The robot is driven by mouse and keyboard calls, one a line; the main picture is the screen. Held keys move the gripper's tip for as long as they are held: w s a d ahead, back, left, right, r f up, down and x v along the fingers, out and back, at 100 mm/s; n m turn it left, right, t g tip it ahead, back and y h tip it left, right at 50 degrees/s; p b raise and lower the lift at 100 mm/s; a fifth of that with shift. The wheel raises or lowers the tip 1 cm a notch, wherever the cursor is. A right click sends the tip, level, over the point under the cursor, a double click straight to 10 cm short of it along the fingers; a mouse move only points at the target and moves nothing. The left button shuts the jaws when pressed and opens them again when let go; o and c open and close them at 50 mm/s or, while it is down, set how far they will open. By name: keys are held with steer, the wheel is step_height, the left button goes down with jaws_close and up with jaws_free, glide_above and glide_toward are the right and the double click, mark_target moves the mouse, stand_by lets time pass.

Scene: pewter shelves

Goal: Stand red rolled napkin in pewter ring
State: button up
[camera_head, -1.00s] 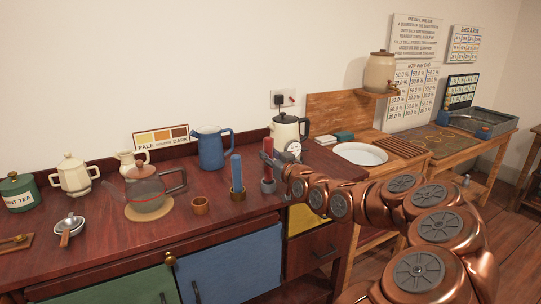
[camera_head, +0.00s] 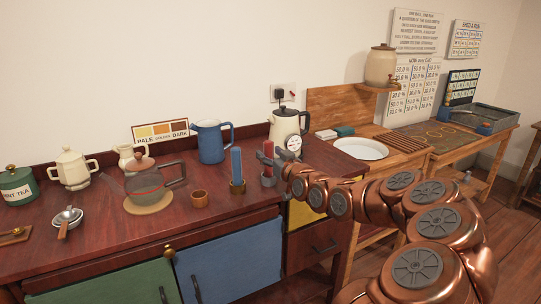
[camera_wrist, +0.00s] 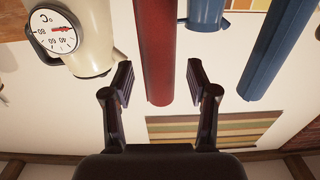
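The red rolled napkin (camera_head: 268,149) stands about upright at the pewter ring (camera_head: 268,181), its lower end apparently inside the ring. My gripper (camera_head: 271,160) is around its upper part and partly hides it. In the wrist view my gripper (camera_wrist: 158,82) is open, with the red roll (camera_wrist: 158,50) between its two fingers and a gap on both sides. The ring does not show in the wrist view. A blue roll (camera_head: 237,163) stands in a brass-coloured ring (camera_head: 237,187) just to the left; it also shows in the wrist view (camera_wrist: 275,50).
A cream kettle with a dial (camera_head: 284,124) stands close behind. A blue jug (camera_head: 210,143) is behind to the left. An empty copper-coloured ring (camera_head: 200,198) and a glass teapot (camera_head: 145,182) stand further left. The counter's front strip is clear.

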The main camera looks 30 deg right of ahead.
steer(key=shift+s, duration=0.1)
steer(key=s, duration=1.1)
steer(key=shift+s+a, duration=0.35)
steer(key=shift+a, duration=0.1)
steer(key=shift+a, duration=0.1)
stand_by(1.0)
